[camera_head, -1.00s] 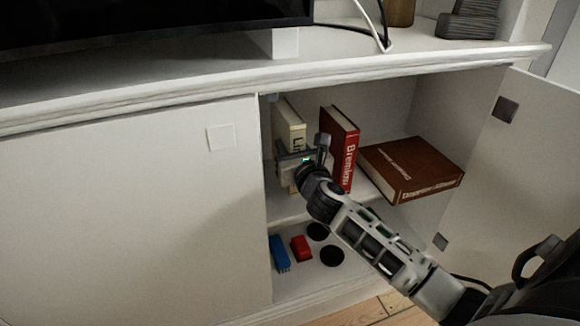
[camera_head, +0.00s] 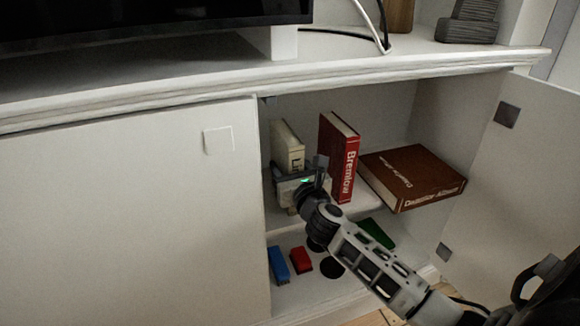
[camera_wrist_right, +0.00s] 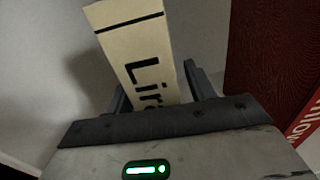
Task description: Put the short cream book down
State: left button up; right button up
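The short cream book (camera_head: 288,145) stands nearly upright in the open cabinet, at the left of the upper shelf space. Its dark title letters show in the right wrist view (camera_wrist_right: 140,60), where it looks tilted. My right gripper (camera_head: 294,178) is around its lower part, with one finger close against each side. I take the gripper as shut on it. The gripper hides the book's lower middle, and I cannot tell whether its bottom touches the shelf (camera_head: 363,203). My left gripper is not in view.
An upright red book (camera_head: 338,160) stands just right of the cream book. A brown album (camera_head: 412,178) lies further right. Blue (camera_head: 278,265), red (camera_head: 300,260) and green (camera_head: 376,233) items and dark discs are below. The open door (camera_head: 510,185) bounds the right.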

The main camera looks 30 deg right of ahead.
jog(key=shift+r, duration=0.15)
jog(key=shift+s, duration=0.15)
jog(key=p+v, duration=0.2)
jog(key=v, duration=0.9)
jog(key=s+a+r+n+t+y, duration=0.1)
jog(key=s+a+r+n+y, duration=0.15)
jog(key=a+n+y, duration=0.45)
jog(key=s+a+r+n+y, duration=0.25)
jog(key=a+n, duration=0.65)
jog(key=n, duration=0.5)
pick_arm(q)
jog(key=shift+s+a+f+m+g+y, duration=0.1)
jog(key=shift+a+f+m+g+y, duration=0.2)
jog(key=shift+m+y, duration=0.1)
pick_arm(e)
jog(key=s+a+f+n+g+y, duration=0.1)
jog(key=s+a+n, duration=0.3)
jog(key=n, duration=0.6)
jog(key=s+a+f+n+g+y, duration=0.1)
jog(key=s+a+f+n+g, duration=0.2)
jog(key=n, duration=0.7)
jog(key=shift+s+a+f+g, duration=0.4)
jog(key=shift+a+f+g, duration=0.25)
jog(key=shift+g, duration=0.15)
